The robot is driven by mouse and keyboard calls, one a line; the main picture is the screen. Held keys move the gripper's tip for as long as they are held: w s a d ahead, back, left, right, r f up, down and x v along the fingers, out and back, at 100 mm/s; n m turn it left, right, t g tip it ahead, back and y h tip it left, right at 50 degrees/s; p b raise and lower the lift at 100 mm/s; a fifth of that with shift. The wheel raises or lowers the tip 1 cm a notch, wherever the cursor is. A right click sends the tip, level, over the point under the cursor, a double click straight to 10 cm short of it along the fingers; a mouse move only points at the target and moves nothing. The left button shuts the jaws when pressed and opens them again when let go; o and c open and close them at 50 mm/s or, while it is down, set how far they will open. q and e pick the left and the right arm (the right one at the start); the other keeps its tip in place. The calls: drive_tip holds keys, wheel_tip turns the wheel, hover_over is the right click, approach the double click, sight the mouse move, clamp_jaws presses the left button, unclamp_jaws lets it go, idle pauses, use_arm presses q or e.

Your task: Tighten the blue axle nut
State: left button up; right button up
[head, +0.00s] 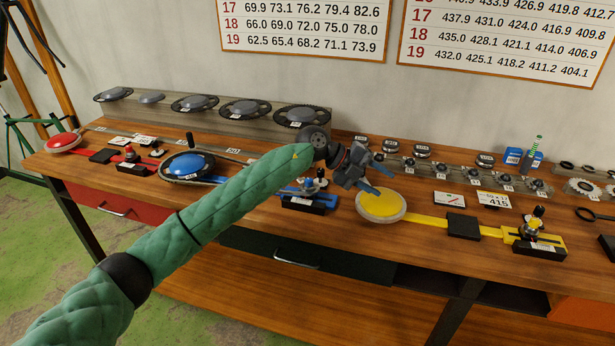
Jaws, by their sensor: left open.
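My left gripper (379,181) is open and empty, with its fingers above the bench just behind the yellow disc. The blue station has a blue disc (188,166) with a chain around it. My right gripper is out of view.
A yellow disc (381,205) with a yellow bar leads to a yellow axle holder (533,235) at right. A red disc (62,142) and red holder (131,160) stand at left. Chainrings (245,108) line the back shelf. A blue box (514,157) stands at the right rear.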

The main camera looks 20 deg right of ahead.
use_arm(q)
drive_tip(key=w+a+f+t+y, duration=0.1)
drive_tip(key=w+a+t+y, duration=0.1)
drive_tip(key=w+a+y, duration=0.35)
wheel_tip(320, 180, up, 3)
drive_tip(key=n+t+y, duration=0.2)
drive_tip(key=t+y, duration=0.1)
drive_tip(key=y, duration=0.3)
hover_over(309, 179)
drive_tip(key=shift+r+h, duration=0.15)
drive_tip(key=shift+h, duration=0.1)
wheel_tip(309, 179, down, 7)
drive_tip(key=p, duration=0.2)
drive_tip(key=shift+r+p, duration=0.15)
drive_tip(key=shift+p, duration=0.2)
drive_tip(key=shift+f, duration=0.55)
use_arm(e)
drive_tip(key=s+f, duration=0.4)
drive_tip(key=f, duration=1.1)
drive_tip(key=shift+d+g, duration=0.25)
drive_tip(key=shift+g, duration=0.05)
use_arm(q)
clamp_jaws()
